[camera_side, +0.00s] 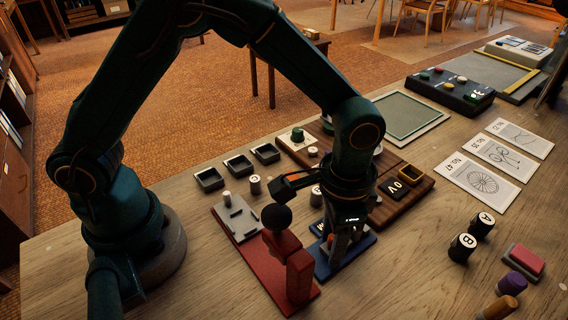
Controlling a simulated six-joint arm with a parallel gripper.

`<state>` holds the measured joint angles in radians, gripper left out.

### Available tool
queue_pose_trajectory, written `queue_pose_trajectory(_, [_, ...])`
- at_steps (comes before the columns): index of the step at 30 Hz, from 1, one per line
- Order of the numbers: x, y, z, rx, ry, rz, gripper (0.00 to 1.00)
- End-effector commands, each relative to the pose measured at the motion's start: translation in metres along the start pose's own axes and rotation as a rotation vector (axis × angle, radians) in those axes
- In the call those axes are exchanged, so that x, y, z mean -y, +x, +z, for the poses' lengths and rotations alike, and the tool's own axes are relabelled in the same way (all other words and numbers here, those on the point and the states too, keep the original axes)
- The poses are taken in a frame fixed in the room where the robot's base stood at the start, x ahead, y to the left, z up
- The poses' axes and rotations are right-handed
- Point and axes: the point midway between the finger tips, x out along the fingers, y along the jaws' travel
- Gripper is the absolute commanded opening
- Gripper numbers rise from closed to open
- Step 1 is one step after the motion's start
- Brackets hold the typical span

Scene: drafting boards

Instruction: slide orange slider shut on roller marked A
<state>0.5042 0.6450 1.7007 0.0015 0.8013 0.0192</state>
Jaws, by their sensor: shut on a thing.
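My gripper (342,243) points down over the blue board (369,242) near the front middle of the table. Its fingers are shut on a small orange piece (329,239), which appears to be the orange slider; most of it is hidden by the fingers. The roller marked A (481,226), a black cylinder with a white lettered top, stands upright on the bare table to the right, apart from the blue board. What lies between or behind my fingers on the board cannot be made out.
The red board (252,252) with a black-knobbed red lever (279,228) stands close left of my gripper. A second roller, B (462,248), stands beside A. Purple (511,284) and orange-brown (497,308) cylinders lie front right. Small black trays (208,180) stand behind. Wood is clear between.

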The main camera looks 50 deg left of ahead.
Motion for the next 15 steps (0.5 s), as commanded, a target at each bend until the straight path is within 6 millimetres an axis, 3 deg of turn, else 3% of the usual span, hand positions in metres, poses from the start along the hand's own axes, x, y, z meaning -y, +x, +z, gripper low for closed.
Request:
queue_pose_trajectory(4, [-0.0026,-0.0026,-0.0047,-0.021,0.001,0.005,0.00])
queue_pose_trajectory(5, [-0.0026,-0.0026,-0.0047,-0.021,0.001,0.005,0.53])
queue_pose_trajectory(15, [-0.0015,-0.0056,-0.0037,-0.017,0.000,0.003,0.53])
